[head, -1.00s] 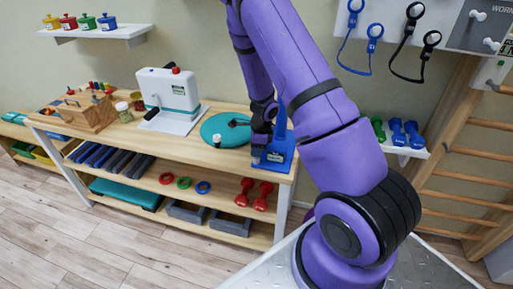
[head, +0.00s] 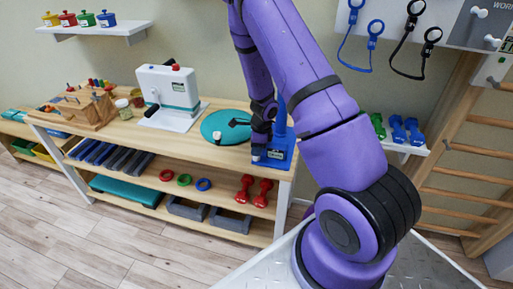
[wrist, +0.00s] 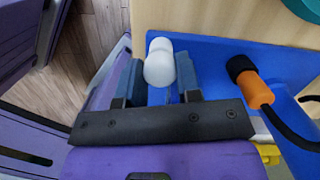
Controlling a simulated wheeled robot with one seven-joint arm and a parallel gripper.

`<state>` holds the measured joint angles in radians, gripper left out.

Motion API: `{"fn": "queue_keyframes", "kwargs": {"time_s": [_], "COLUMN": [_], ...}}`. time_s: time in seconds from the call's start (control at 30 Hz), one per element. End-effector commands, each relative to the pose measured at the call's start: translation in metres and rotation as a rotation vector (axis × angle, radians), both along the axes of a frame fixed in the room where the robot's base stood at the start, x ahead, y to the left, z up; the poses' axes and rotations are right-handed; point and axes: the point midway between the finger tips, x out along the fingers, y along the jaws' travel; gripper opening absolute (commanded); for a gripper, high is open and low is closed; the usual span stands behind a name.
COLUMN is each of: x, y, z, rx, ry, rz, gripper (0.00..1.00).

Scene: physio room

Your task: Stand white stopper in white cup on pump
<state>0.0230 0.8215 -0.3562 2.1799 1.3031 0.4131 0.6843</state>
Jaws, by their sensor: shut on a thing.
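My gripper (head: 260,152) is low over the blue stand (head: 281,158) at the right end of the wooden bench. In the wrist view its two dark fingers (wrist: 161,76) are shut on a white, rounded piece, the white stopper (wrist: 160,68). A second rounded white part shows just beyond it; I cannot tell whether this is the cup or part of the stopper. The blue surface (wrist: 215,60) lies beneath. In the head view the gripper hides what it holds. I cannot clearly make out the white cup.
A teal disc (head: 212,128) with a black arm and a small white piece (head: 217,135) is left of the gripper. A white machine (head: 171,92) stands farther left. An orange and black plug (wrist: 249,82) with a black cable is near the fingers' right.

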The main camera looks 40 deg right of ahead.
Motion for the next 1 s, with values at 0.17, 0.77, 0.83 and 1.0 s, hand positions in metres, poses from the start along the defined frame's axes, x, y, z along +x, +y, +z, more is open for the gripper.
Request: {"fn": "queue_keyframes", "kwargs": {"time_s": [0.17,0.77,0.83,1.0], "x": [0.0000,0.0000,0.0000,-0.0001], "y": [-0.0002,-0.0002,-0.0001,-0.0001], "z": [-0.0015,-0.0070,-0.0070,-0.0070], "rx": [0.000,0.000,0.000,0.000], "ry": [0.000,0.000,0.000,0.000], "rz": [0.000,0.000,0.000,0.000], "gripper": [0.11,0.62,0.62,0.64]}}
